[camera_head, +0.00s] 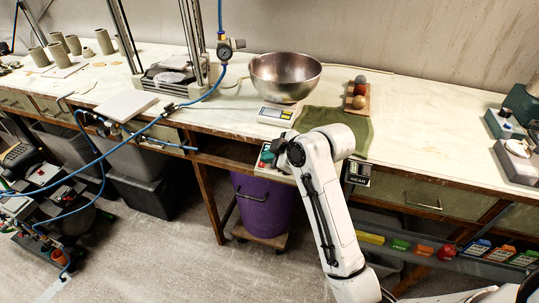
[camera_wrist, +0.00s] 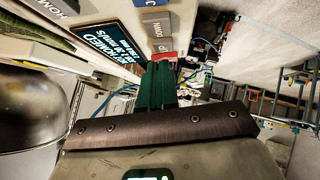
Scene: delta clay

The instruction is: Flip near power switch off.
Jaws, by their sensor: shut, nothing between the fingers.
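A dark plate lettered like "NEAR" (camera_head: 358,173) is on the table's front edge in the head view, just right of my white arm. I cannot make out a switch lever or its position there. A control panel with red and green buttons (camera_head: 267,158) sits on the same edge, left of my arm. My gripper (camera_wrist: 158,68) shows in the wrist view as two green fingers closed together, with nothing between them. The fingertips are close to a panel with grey lettered buttons (camera_wrist: 157,28) and a red one (camera_wrist: 165,57). I cannot tell if they touch. In the head view, the fingers are hidden or indistinct.
A metal bowl (camera_head: 285,77) is on a scale (camera_head: 277,115) on the table. A green cloth (camera_head: 357,128) and a board with several balls lie to its right. A purple bin (camera_head: 262,207) stands below the edge. Blue hoses (camera_head: 150,125) and a metal frame are left.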

